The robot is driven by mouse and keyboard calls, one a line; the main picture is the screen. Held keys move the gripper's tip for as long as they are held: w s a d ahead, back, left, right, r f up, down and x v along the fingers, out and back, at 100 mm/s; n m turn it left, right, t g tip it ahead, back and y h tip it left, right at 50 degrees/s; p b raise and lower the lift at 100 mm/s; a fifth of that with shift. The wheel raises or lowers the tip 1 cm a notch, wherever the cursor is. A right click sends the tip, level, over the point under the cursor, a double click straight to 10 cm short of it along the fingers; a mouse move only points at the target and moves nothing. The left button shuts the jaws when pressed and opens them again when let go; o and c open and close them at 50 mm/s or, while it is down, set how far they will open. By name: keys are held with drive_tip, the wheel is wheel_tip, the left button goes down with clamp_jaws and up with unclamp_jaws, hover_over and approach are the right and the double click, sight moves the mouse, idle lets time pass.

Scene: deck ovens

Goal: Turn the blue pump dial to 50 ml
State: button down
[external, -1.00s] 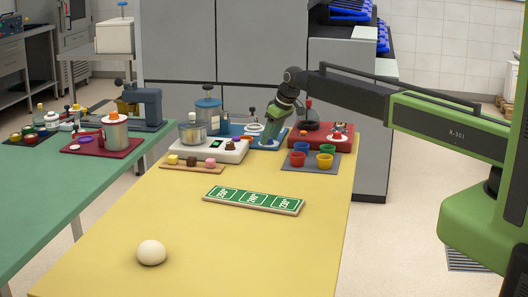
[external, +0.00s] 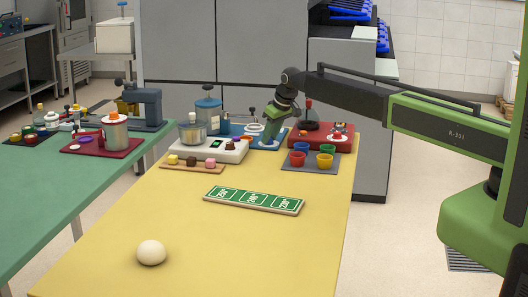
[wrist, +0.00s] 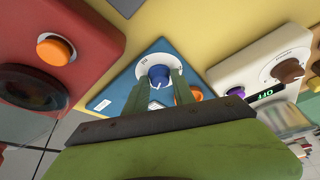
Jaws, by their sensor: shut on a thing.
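The blue pump dial (wrist: 159,76) sits on a white round scale (wrist: 144,66) on a blue base plate (wrist: 122,90) in the wrist view. A light pointer mark on the dial faces the lower edge of that view. The scale's printing is too small to read. My gripper (wrist: 161,78) has one green finger on each side of the dial and is shut on it.
A red unit with an orange button (wrist: 55,49) stands on one side, a white unit with a brown knob (wrist: 287,70) on the other. A grey mat with coloured cups (external: 312,163) lies close by. The yellow table's front is mostly clear around a green card strip (external: 253,200) and white ball (external: 151,252).

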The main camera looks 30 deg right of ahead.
drive_tip(key=c, duration=1.1)
unclamp_jaws()
drive_tip(key=p+v, duration=1.6)
drive_tip(key=v, duration=0.1)
drive_tip(key=shift+r, duration=0.2)
